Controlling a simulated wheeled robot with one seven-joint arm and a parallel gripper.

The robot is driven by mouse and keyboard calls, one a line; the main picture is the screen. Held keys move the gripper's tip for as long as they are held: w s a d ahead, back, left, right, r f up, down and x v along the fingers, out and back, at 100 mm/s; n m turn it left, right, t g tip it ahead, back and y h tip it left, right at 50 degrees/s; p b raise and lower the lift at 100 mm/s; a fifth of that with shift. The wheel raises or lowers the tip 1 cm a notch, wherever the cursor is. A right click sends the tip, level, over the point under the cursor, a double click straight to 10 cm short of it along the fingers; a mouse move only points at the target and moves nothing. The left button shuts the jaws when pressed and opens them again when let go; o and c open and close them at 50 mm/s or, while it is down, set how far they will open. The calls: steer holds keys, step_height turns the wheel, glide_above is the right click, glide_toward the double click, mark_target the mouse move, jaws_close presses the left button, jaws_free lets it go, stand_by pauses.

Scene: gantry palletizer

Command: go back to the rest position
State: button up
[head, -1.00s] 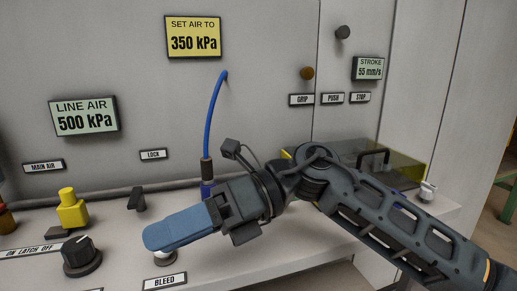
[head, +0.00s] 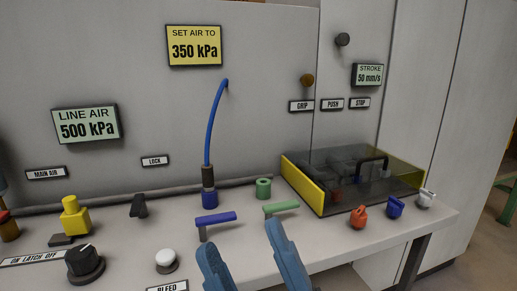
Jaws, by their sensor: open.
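My gripper (head: 250,262) shows at the bottom middle of the head view, its two blue fingers spread apart with nothing between them. The rest of my arm is out of the picture. The fingers stand in front of the bench near the blue-handled lever (head: 216,219) and the green-handled lever (head: 281,207), and I cannot tell whether they touch anything. The white bleed button (head: 167,259) is to their left, uncovered.
The grey bench (head: 330,235) carries a black knob (head: 85,262), a yellow valve (head: 74,216), a blue hose (head: 211,125) and a smoked cover with yellow edges (head: 370,170). Red (head: 358,217), blue (head: 396,207) and white (head: 426,198) pieces sit at the right.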

steer(key=s+d+f+m+t+h+p, duration=0.1)
steer(key=s+d+f+m+h, duration=0.9)
steer(key=d+f+m+h, duration=0.6)
steer(key=s+d+f+m+g+h, duration=0.1)
steer(key=s+d+g+h, duration=0.1)
steer(key=s, duration=0.5)
steer(key=s+d+f+m+g+h, duration=0.2)
steer(key=s+d+g+h, duration=0.1)
steer(key=s, duration=0.5)
steer(key=shift+s+d+f+g+p, duration=0.2)
steer(key=shift+d+g+p, duration=0.25)
steer(key=shift+d+g, duration=0.3)
steer(key=shift+w, duration=0.1)
stand_by(0.5)
